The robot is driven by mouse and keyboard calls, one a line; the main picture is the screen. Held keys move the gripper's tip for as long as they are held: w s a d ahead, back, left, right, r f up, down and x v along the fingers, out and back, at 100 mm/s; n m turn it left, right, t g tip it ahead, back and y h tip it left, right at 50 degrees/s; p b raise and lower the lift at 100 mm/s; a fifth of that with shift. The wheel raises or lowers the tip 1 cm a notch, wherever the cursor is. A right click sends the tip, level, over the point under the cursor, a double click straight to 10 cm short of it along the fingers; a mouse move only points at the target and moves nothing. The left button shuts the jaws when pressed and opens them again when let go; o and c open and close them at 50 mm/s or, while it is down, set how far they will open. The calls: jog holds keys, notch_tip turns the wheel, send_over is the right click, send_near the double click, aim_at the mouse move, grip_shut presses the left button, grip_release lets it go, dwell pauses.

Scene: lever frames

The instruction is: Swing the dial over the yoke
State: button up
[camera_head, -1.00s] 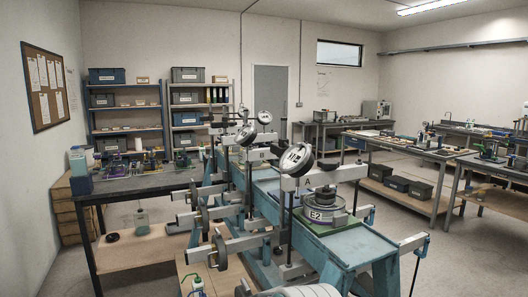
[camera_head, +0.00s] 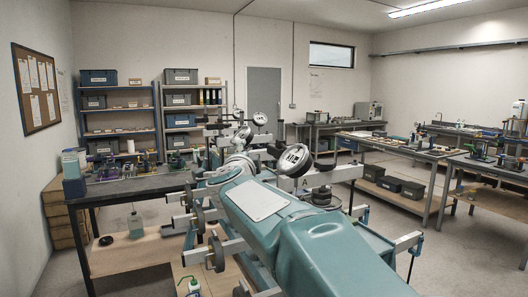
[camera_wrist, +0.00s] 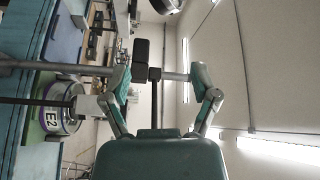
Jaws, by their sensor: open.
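A dial (camera_head: 296,158) with a white face and black rim sits tilted on the near lever frame. The pale bracket (camera_head: 306,183) marked A stands below it. I cannot tell for sure which part is the yoke. In the wrist view my gripper (camera_wrist: 160,78) is open, its two fingers spread on either side of a light post (camera_wrist: 174,76) and a dark stem. A black block (camera_wrist: 141,50) shows just beyond the fingers. I cannot tell whether anything touches. The round E2 unit (camera_wrist: 60,108) is left of the fingers. In the head view my arm hides the gripper.
More lever frames with a second dial (camera_head: 260,118) stand behind. A dark bench (camera_head: 130,187) is at left, with a workbench (camera_head: 385,150) at right. Round weights (camera_head: 216,252) hang along the frame's near side. Open floor lies at right.

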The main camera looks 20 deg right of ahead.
aim_at(271, 152)
jog(key=w+d+m+g+h, duration=0.1)
jog(key=w+d+m, duration=0.1)
jog(key=w+d, duration=0.1)
jog(key=w+d+f+m+g+h, duration=0.1)
jog(key=w+d+m, duration=0.1)
jog(key=d, duration=0.3)
jog(key=w+d+m+g+h, duration=0.1)
jog(key=w+d, duration=0.3)
jog(key=w, duration=0.1)
jog(key=shift+f+m+h, duration=0.4)
jog(key=shift+s, duration=0.1)
grip_shut()
